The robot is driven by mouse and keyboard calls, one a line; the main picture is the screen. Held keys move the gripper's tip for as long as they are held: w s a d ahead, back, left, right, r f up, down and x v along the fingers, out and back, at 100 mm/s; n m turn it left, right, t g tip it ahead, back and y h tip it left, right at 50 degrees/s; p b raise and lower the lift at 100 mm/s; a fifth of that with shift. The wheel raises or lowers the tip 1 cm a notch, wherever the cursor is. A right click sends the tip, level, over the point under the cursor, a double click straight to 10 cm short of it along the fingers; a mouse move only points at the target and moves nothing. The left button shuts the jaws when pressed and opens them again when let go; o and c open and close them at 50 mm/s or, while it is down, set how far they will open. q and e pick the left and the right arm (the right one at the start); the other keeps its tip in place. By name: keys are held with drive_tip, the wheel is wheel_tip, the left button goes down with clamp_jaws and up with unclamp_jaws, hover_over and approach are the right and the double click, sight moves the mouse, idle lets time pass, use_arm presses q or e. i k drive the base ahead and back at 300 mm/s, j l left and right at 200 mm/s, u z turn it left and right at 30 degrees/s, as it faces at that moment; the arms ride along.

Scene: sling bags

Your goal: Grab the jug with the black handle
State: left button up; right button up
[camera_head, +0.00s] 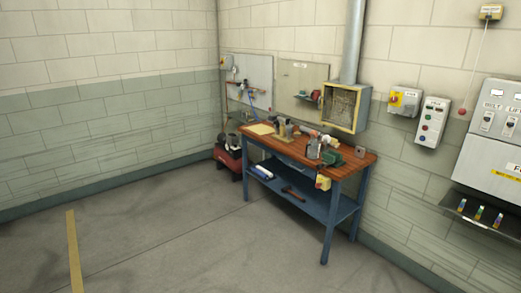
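A workbench (340,171) with a wooden top and blue legs stands against the right wall, some distance away. Several small items crowd its top. A greyish upright container (314,148) stands near the middle of the top. It is too small to tell whether it is a jug or has a black handle. I cannot pick out a jug with a black handle for sure. Neither of my grippers shows in this view.
The concrete floor (160,235) before the bench is clear, with a yellow line (74,250) at left. A red machine (229,160) sits left of the bench. A control panel (490,150) and a switch box (431,122) hang on the right wall.

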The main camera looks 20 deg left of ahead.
sight(314, 145)
drive_tip(key=u, duration=0.15)
drive_tip(key=i+j+z, duration=0.15)
drive_tip(key=i, duration=0.7)
